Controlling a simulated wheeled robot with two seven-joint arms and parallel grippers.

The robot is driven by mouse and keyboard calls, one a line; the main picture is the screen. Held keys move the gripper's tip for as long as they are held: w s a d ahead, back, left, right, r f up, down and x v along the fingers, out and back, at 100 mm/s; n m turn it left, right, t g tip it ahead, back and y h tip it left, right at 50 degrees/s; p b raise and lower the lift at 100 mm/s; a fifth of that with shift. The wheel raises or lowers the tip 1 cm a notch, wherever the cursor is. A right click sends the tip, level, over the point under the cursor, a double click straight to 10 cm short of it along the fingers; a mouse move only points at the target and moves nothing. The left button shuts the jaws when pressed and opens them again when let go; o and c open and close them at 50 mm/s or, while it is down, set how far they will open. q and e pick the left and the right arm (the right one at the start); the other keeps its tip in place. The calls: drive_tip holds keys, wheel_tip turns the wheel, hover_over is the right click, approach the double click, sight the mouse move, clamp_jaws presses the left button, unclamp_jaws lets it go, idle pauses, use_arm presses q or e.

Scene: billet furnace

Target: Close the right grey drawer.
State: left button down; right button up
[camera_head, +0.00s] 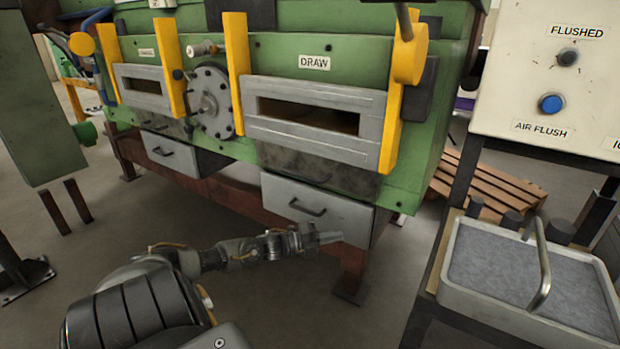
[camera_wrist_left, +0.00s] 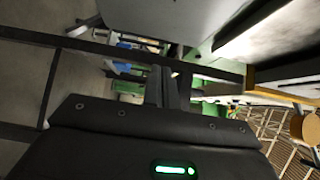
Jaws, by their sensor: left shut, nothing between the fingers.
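The right grey drawer (camera_head: 335,214) is under the green furnace body, below the DRAW opening. It has a dark bar handle (camera_head: 307,207) on its front. Its front stands out from the furnace, with part of its right side showing; I cannot tell exactly how far out it is. My left gripper (camera_head: 329,237) is shut and empty, in front of the drawer's lower edge in the head view; I cannot tell whether it touches. The left wrist view shows its closed fingers (camera_wrist_left: 168,88) below a large grey surface. My right gripper is not in view.
A left grey drawer (camera_head: 168,156) sits further left under the furnace (camera_head: 440,110). A rusty leg (camera_head: 352,272) stands below the right drawer. A grey tray (camera_head: 455,290) with a curved handle and a white control panel (camera_head: 510,80) are at the right. The floor in front is clear.

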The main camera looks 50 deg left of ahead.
use_arm(q)
drive_tip(key=v, duration=0.6)
drive_tip(key=shift+s+a+f, duration=0.15)
drive_tip(key=shift+s+a, duration=0.1)
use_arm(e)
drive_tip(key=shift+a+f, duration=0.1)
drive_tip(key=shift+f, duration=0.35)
